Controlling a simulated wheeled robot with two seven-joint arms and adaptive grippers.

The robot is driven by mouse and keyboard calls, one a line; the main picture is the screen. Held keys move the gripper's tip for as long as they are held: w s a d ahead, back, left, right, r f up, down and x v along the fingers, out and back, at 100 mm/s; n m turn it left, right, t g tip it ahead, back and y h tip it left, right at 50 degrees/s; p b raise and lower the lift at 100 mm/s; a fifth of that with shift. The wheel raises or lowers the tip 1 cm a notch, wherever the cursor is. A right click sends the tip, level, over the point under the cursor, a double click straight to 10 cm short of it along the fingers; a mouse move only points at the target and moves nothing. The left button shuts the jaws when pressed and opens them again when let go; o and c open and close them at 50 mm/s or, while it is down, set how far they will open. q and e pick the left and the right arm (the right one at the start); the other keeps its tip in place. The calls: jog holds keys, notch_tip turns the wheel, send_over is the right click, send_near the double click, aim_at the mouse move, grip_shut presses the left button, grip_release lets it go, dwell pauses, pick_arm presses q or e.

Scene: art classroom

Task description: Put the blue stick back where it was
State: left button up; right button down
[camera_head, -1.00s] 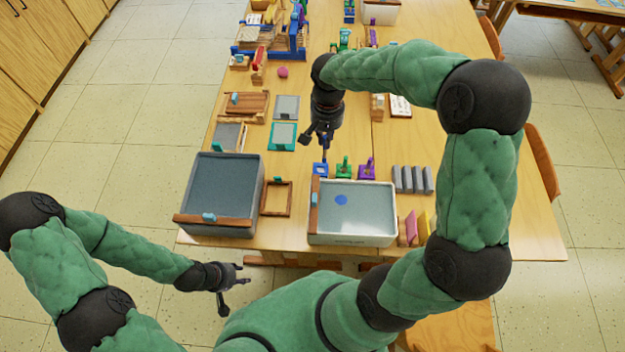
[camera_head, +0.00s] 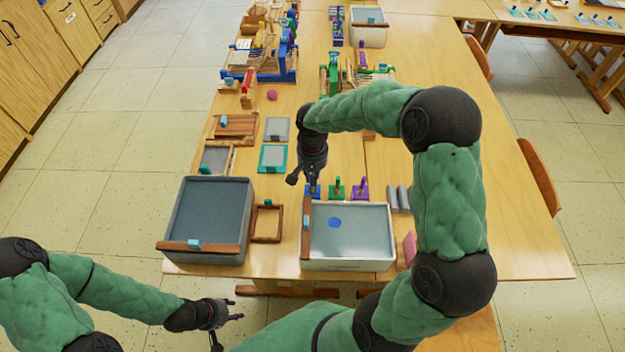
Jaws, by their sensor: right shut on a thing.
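My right gripper (camera_head: 306,178) reaches down from above, just behind the white tub, and is shut on the blue stick. The stick is mostly hidden by the fingers. A small blue stand (camera_head: 313,191) shows directly below the fingertips, left of a green stand (camera_head: 337,189) and a purple stand (camera_head: 360,190), each with an upright stick. I cannot tell whether the held stick touches the blue stand. My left gripper (camera_head: 229,321) is open and empty, low in front of the table's edge.
Grey blocks (camera_head: 399,198) and a pink block (camera_head: 409,249) lie right. Clear table lies behind the stands.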

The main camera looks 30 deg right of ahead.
jog(key=shift+f, duration=0.4)
jog(key=shift+f, duration=0.15)
jog(key=c, duration=1.3)
grip_release()
notch_tip(320, 180, up, 12)
jog(key=p, duration=0.3)
jog(key=shift+o, duration=0.2)
